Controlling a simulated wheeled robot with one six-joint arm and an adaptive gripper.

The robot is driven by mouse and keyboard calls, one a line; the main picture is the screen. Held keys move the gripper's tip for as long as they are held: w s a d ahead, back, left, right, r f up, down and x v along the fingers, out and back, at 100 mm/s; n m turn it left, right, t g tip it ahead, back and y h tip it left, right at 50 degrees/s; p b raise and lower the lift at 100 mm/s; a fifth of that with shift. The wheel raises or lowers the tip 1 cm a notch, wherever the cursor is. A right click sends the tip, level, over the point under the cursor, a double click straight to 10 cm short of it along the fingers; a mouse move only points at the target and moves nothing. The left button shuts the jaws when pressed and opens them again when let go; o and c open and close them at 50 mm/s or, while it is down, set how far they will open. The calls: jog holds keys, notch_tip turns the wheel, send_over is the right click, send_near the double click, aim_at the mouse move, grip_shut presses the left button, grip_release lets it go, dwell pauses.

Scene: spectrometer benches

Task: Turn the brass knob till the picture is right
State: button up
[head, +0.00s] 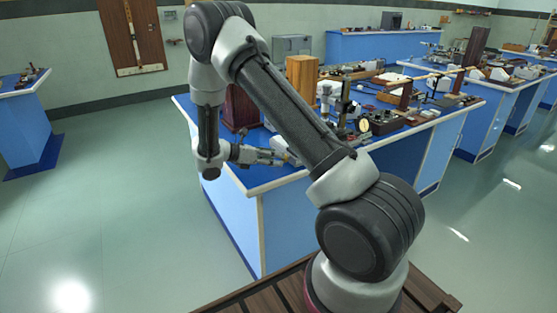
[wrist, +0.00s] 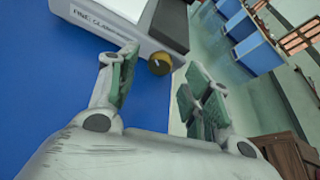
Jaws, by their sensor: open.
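The brass knob (wrist: 159,63) shows in the wrist view as a small round gold-brown disc. It sits at the end of a pale grey box (wrist: 108,24) with partly readable lettering, on the blue bench top. My gripper (wrist: 161,76) is open, with one green-padded finger on either side of the knob in the picture. The knob appears just beyond the fingertips, and I see no contact. In the head view my gripper (head: 288,158) is low over the near left corner of the bench. I cannot make out the knob there. No display picture is readable in either view.
The blue bench (head: 335,183) is crowded with instruments behind my gripper. A dark wooden box (head: 240,108) and a lighter wooden box (head: 301,77) stand near its left end. More blue benches (head: 370,47) stand beyond.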

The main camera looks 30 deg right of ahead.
jog(key=shift+x, duration=1.75)
jog(key=c, duration=1)
jog(key=m+t, duration=0.2)
jog(key=m, duration=0.1)
jog(key=shift+s, duration=0.15)
jog(key=shift+s+m+t, duration=0.1)
jog(key=shift+m+t, duration=1.3)
jog(key=shift+m, duration=0.4)
jog(key=o, duration=1)
